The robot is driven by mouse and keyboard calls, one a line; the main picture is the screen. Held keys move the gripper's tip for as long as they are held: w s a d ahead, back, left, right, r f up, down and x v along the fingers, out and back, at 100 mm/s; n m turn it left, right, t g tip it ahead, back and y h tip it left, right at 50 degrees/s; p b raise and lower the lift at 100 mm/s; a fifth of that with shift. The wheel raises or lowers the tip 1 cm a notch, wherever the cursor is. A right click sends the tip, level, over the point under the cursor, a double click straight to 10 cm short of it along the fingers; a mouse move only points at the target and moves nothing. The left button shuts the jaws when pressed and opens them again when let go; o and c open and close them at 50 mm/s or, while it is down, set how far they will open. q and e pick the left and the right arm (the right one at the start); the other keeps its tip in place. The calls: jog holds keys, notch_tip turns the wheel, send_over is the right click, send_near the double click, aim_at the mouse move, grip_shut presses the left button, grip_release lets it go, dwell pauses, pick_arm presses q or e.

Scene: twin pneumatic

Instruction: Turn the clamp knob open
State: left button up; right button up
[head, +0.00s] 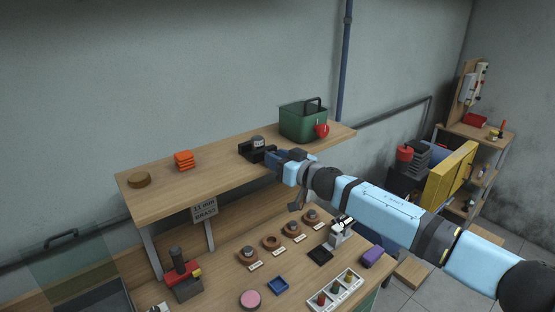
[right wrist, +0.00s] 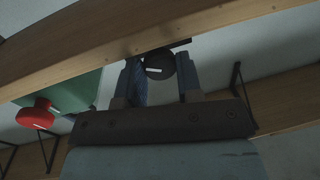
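A small dark clamp (head: 246,150) with a round grey knob (head: 258,142) sits on the upper wooden shelf. In the right wrist view the dark round knob (right wrist: 160,64), bearing a short white line, lies at the far end of the gap between my fingers. My right gripper (head: 271,156) comes in from the right, close beside the clamp. Its two fingers (right wrist: 160,82) stand apart, one on each side of the knob in the wrist view. I cannot see whether they touch it. My left gripper is not in view.
A green container (head: 300,124) with a red piece (head: 322,130) stands right of the clamp; the red piece also shows in the wrist view (right wrist: 36,115). Orange blocks (head: 184,160) and a brown disc (head: 139,180) lie farther left. The shelf between is clear.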

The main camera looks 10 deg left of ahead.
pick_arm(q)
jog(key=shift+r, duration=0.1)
pick_arm(e)
jog(key=shift+n, duration=0.7)
jog(key=o, duration=0.9)
jog(key=shift+o, duration=0.2)
pick_arm(q)
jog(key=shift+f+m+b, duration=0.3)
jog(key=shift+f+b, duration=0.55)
jog(key=shift+b, duration=0.3)
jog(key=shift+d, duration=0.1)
pick_arm(e)
jog(key=v, duration=1.3)
jog(key=shift+s+d+r, duration=0.15)
jog(key=shift+s+d, duration=0.1)
jog(key=shift+d, duration=0.05)
